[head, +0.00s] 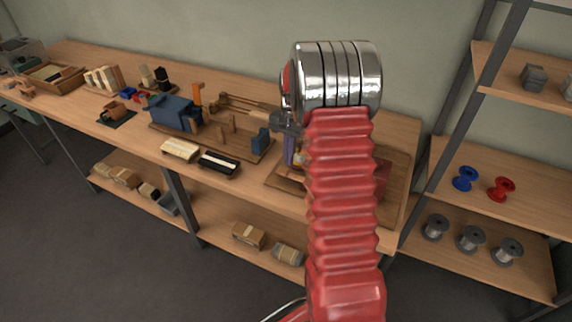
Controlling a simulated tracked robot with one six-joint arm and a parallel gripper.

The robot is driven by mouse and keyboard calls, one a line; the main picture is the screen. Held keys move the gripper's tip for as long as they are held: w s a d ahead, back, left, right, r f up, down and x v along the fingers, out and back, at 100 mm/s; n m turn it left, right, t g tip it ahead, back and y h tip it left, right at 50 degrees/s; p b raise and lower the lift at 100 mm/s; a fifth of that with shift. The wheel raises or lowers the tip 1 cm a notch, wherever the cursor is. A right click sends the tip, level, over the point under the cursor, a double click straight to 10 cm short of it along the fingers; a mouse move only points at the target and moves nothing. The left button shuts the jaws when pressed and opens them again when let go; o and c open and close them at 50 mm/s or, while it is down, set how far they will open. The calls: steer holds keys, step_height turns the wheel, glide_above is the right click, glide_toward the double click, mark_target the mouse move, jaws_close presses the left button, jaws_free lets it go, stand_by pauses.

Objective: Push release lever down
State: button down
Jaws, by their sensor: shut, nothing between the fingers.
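My red, ribbed arm with a chrome end rises in front of the right part of the bench in the head view. My gripper (287,124) shows as a small dark grey part left of the chrome end, shut and empty, with its tips hard to make out. It is over a wooden board (281,181) that carries a purple and yellow part (293,154), mostly behind my arm. I cannot pick out a release lever for certain there. An orange upright piece (198,94) stands beside a blue machine (173,112) on another board, apart from my gripper.
A cream block tray (180,150) and a black tray (219,163) lie at the bench's front edge. A dark blue block (261,141) stands left of my gripper. A red block (382,178) shows right of my arm. A shelf rack with spools (465,178) stands at right.

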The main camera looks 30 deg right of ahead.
steer(key=shift+w+d+r, duration=0.2)
steer(key=shift+w+d, duration=0.1)
steer(key=shift+d, duration=0.3)
steer(key=shift+r, duration=0.1)
step_height(320, 180, up, 13)
steer(key=d, duration=0.1)
steer(key=shift+w+r, duration=0.2)
steer(key=shift+w, duration=0.15)
steer(key=shift+d, duration=0.1)
stand_by(0.3)
